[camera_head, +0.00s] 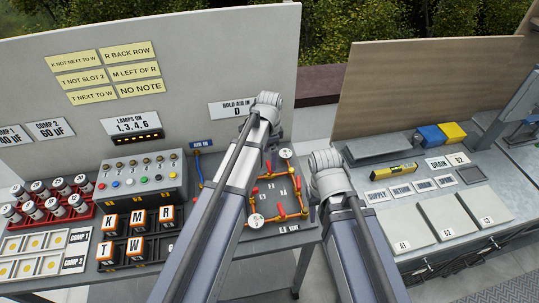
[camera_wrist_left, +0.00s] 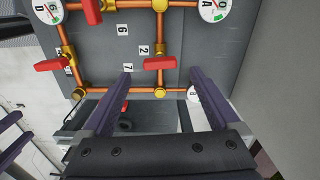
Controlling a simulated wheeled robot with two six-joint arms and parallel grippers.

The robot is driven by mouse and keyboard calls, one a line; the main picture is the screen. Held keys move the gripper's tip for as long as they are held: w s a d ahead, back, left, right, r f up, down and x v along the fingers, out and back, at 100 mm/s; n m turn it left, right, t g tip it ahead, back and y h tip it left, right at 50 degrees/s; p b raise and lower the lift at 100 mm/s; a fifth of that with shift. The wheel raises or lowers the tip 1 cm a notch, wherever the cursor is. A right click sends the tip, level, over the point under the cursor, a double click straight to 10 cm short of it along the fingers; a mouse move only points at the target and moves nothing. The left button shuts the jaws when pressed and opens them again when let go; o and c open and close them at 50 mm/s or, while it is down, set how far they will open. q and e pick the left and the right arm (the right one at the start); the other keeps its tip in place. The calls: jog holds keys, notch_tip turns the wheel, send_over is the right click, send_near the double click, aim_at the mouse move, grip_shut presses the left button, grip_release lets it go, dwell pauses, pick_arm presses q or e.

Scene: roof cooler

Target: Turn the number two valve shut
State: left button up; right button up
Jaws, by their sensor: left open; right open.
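A pipe panel (camera_head: 239,238) with copper-coloured pipes, red valve handles and round gauges lies in the middle of the head view, partly behind my left arm. In the left wrist view a tag reading 2 (camera_wrist_left: 143,50) sits just left of a red valve handle (camera_wrist_left: 158,63). That handle lies across its upright pipe. My left gripper (camera_wrist_left: 157,78) is open, its two purple fingers spread to either side below this handle, apparently not touching it. Its fingers are hidden in the head view. Two purple bars at the wrist view's left edge look like my right gripper (camera_wrist_left: 12,134), open and empty.
More red handles show in the left wrist view, one at left (camera_wrist_left: 48,66) and one at top (camera_wrist_left: 92,12). A lamp box (camera_head: 140,180) and lettered cubes (camera_head: 137,220) stand left of the panel. A bench with square plates (camera_head: 443,214) is at right.

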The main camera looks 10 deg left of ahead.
aim_at(269, 165)
pick_arm(q)
notch_tip(269, 165, up, 3)
jog(key=shift+r+p, duration=0.15)
jog(key=shift+p, duration=0.95)
pick_arm(e)
notch_tip(269, 165, up, 3)
jog(key=shift+r, duration=0.1)
pick_arm(q)
jog(key=shift+s+d, duration=0.1)
jog(key=shift+s, duration=0.1)
jog(key=s+d+f+n+b, duration=0.1)
jog(key=s+d+n, duration=0.1)
jog(key=s, duration=0.4)
jog(key=s+d+f+n+b, duration=0.1)
jog(key=s+d+n, duration=0.1)
jog(key=s, duration=0.5)
jog(key=s+d+f+n+y+b, duration=0.1)
jog(key=s+d+n, duration=0.1)
jog(key=s+n, duration=0.2)
jog(key=shift+s+d+f+n, duration=0.2)
jog(key=shift+s+d+n, duration=0.1)
jog(key=shift+s, duration=0.9)
pick_arm(e)
notch_tip(269, 165, down, 3)
jog(key=shift+f, duration=0.2)
pick_arm(q)
jog(key=shift+a, duration=0.1)
pick_arm(e)
jog(key=shift+a, duration=0.1)
